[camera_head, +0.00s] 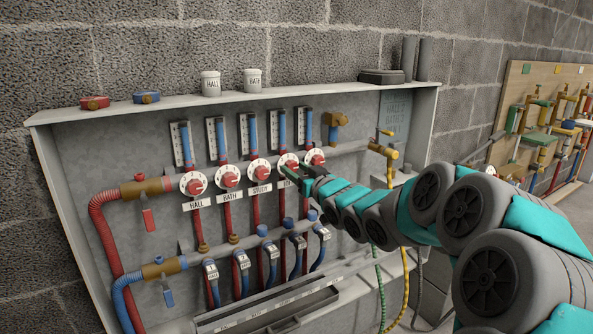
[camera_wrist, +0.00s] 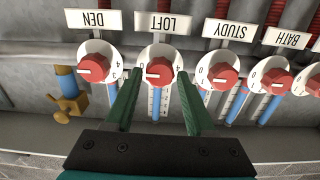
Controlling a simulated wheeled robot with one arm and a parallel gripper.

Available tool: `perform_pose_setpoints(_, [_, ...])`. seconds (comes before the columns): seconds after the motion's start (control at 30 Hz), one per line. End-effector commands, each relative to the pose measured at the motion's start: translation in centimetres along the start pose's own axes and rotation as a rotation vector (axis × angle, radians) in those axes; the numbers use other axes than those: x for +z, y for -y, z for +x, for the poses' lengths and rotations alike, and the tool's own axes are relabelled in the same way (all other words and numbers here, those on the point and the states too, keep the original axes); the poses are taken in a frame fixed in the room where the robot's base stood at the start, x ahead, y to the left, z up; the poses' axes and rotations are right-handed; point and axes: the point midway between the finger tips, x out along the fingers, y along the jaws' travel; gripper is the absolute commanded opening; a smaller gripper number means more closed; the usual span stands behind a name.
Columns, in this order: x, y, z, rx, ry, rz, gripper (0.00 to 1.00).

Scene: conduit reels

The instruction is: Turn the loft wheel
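The loft wheel is a red knob on a white numbered dial, under the LOFT label (camera_wrist: 162,24) that reads upside down in the wrist view. Its red knob (camera_wrist: 159,70) shows between my fingers there. In the wrist view my gripper (camera_wrist: 158,82) is open, with one green finger on each side of the dial's edge. I cannot tell whether the fingertips touch it.
The den wheel (camera_wrist: 94,68) and study wheel (camera_wrist: 224,76) flank it closely. Gauge tubes stand above the wheels and red pipes run below. A brass fitting (camera_wrist: 68,106) sits near the den wheel. A yellow-handled valve (camera_head: 384,150) is right of the row in the head view.

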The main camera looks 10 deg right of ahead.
Motion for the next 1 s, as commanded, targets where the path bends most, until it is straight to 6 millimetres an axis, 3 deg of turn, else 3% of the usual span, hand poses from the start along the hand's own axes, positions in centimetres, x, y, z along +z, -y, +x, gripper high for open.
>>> perform_pose_setpoints(0.17, [0.0,0.0,0.0,0.000,-0.001,-0.001,0.74])
perform_pose_setpoints(0.47, [-0.1,-0.1,-0.3,0.001,-0.001,-0.001,0.74])
perform_pose_setpoints(1.0, [0.0,-0.1,-7.1,0.002,-0.002,0.000,0.74])
